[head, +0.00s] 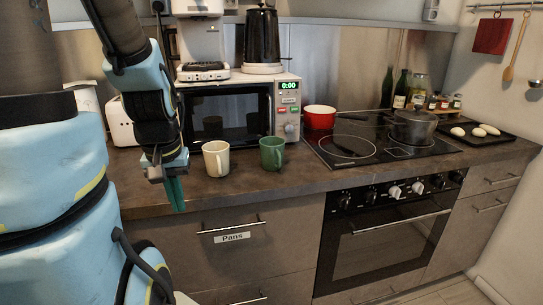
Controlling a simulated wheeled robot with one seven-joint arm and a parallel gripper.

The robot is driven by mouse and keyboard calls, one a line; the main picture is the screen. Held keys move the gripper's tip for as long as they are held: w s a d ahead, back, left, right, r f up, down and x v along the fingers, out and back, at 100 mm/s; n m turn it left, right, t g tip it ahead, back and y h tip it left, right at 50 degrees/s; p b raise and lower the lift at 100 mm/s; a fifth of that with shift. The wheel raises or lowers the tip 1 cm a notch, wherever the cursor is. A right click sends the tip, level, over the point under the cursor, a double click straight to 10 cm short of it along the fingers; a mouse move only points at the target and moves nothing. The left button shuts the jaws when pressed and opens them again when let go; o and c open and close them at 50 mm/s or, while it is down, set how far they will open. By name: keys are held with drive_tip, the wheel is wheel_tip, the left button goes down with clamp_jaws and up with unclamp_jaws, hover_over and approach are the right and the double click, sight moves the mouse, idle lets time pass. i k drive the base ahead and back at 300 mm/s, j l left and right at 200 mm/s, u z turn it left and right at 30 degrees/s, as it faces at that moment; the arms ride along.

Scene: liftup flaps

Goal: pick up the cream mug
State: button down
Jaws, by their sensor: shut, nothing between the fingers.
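The cream mug (215,158) stands upright on the brown counter (290,190) in the head view, in front of the microwave. Its handle is turned toward the right side of the picture. A green mug (272,153) stands just to its right. My gripper (175,195) points down in front of the counter's front edge, left of and nearer than the cream mug. It is apart from the mug. Its green fingers are together with nothing between them.
The microwave (240,112) stands behind the mugs. A white toaster (121,122) is behind my arm. The drawer handle (231,227) sticks out below the counter.

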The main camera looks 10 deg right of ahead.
sight(216, 154)
drive_tip(key=u, duration=0.4)
drive_tip(key=l+u, duration=0.2)
drive_tip(key=u, duration=0.3)
drive_tip(key=k+l+u, duration=0.1)
drive_tip(key=u, duration=0.4)
drive_tip(key=k+l+u, duration=0.1)
drive_tip(key=l+u, duration=0.15)
drive_tip(key=u, duration=0.25)
drive_tip(key=k+l+u, duration=0.15)
drive_tip(key=u, duration=0.35)
drive_tip(key=k+l+u, duration=0.35)
drive_tip(key=k, duration=0.3)
drive_tip(key=k+u, duration=0.35)
drive_tip(key=k, duration=0.75)
